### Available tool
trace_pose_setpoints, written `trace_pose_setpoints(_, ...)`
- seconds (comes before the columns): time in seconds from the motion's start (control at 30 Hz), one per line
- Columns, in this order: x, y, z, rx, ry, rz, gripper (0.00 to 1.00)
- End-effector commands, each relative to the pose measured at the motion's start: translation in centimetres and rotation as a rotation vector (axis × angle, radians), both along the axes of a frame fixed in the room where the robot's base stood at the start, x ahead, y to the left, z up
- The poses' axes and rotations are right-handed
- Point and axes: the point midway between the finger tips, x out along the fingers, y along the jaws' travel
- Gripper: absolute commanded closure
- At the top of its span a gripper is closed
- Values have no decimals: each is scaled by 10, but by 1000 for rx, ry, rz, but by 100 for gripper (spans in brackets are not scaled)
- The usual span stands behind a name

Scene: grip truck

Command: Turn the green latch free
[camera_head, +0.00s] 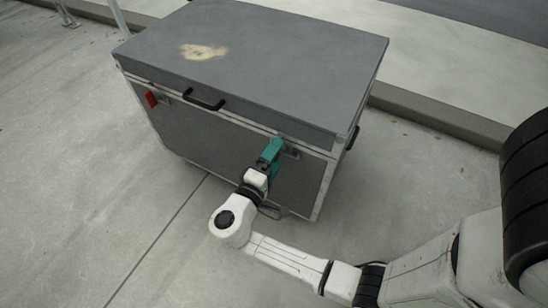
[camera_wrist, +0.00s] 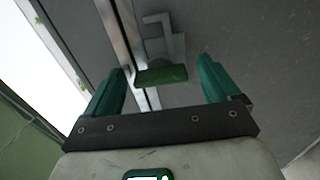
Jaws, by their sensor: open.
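The green latch (camera_wrist: 162,75) shows in the wrist view on the side of the grey case, just below the lid seam, with a grey metal hook plate above it in the picture. My gripper (camera_wrist: 165,80) is open, its two teal fingers on either side of the latch with a gap to each. I cannot tell how deep the latch lies between them. In the head view my gripper (camera_head: 271,152) is at the right part of the case's front face and hides the green latch there. The case (camera_head: 240,150) stands on the ground with its lid down.
A red latch (camera_head: 151,99) is at the left of the case's front. A black handle (camera_head: 204,103) sits between, and another handle (camera_head: 353,137) is on the right side. A kerb (camera_head: 440,115) runs behind the case. Concrete ground (camera_head: 90,200) to the left is clear.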

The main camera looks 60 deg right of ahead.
Motion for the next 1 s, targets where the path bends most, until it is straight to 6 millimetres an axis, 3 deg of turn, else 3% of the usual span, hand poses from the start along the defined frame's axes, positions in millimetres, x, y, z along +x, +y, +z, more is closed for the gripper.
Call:
trace_pose_setpoints(0.17,1,18,1,1,0,4,11)
trace_pose_setpoints(0.6,-2,95,0,1,0,4,11)
trace_pose_setpoints(1.0,-4,108,0,0,0,1,11)
